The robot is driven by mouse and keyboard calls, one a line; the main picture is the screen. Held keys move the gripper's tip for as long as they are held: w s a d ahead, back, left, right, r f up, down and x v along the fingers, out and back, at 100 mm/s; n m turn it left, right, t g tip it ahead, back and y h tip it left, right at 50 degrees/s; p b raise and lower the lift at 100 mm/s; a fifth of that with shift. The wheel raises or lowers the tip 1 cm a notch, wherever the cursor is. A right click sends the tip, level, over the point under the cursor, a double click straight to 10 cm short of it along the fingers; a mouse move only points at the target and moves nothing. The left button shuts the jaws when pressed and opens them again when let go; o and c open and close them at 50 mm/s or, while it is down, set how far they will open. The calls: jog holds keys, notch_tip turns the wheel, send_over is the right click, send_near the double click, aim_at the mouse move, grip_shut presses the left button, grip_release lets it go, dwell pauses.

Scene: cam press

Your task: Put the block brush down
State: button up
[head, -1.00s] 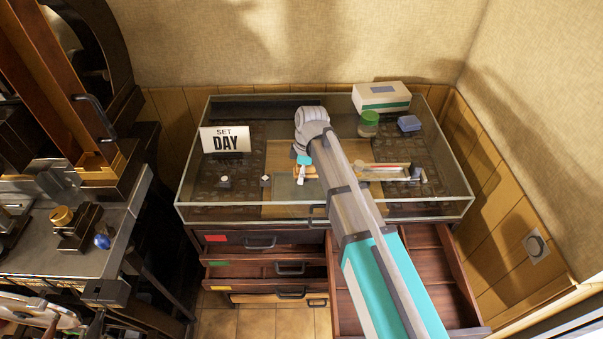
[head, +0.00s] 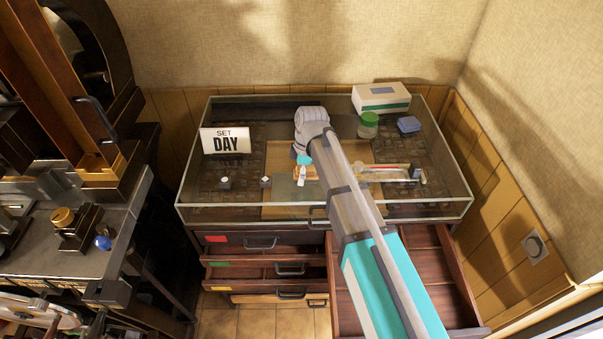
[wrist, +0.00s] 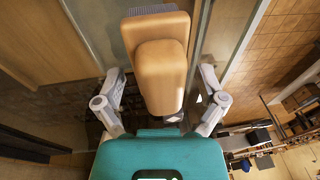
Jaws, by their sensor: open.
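The block brush (wrist: 160,65) is a tan wooden block with a rounded grip and grey bristles at its far end. In the wrist view it lies just ahead of my teal gripper, between the two spread grey fingers (wrist: 160,92). A gap shows between each finger and the brush. The jaws are open. In the head view my gripper (head: 301,174) is over the glass-topped case (head: 235,209), with a small tan patch beside it that may be the brush. I cannot tell what surface the brush touches.
A "SET DAY" sign (head: 225,141) stands at the case's left. A white-and-green box (head: 381,98), a green-lidded jar (head: 368,125) and a blue block (head: 409,125) are at its back right. An open drawer (head: 461,283) juts out below. Machinery stands at the left.

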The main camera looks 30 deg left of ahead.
jog(key=shift+w+d+r+p, duration=0.15)
jog(key=shift+w+r+p, duration=0.2)
jog(key=shift+r+p, duration=1.7)
jog(key=shift+w+d+r+p, duration=0.15)
jog(key=shift+w+r+p, duration=0.2)
jog(key=shift+r+p, duration=1.7)
jog(key=shift+w+d+r+p, duration=0.15)
jog(key=shift+w+r+p, duration=0.2)
jog(key=shift+r+p, duration=1.7)
jog(key=shift+r, duration=0.1)
jog(key=shift+d, duration=0.1)
jog(key=w+d+m+t, duration=0.1)
jog(key=w+d+m, duration=0.2)
jog(key=d+m, duration=1.6)
jog(key=s+d+m, duration=0.2)
jog(key=d, duration=1.2)
jog(key=s+d+m+t, duration=0.1)
jog(key=s+d+m, duration=0.1)
jog(key=d, duration=1.2)
jog(key=shift+s+f+m+h, duration=0.2)
jog(key=shift+s+m+h, duration=0.15)
jog(key=shift+s, duration=0.4)
jog(key=shift+a, duration=0.1)
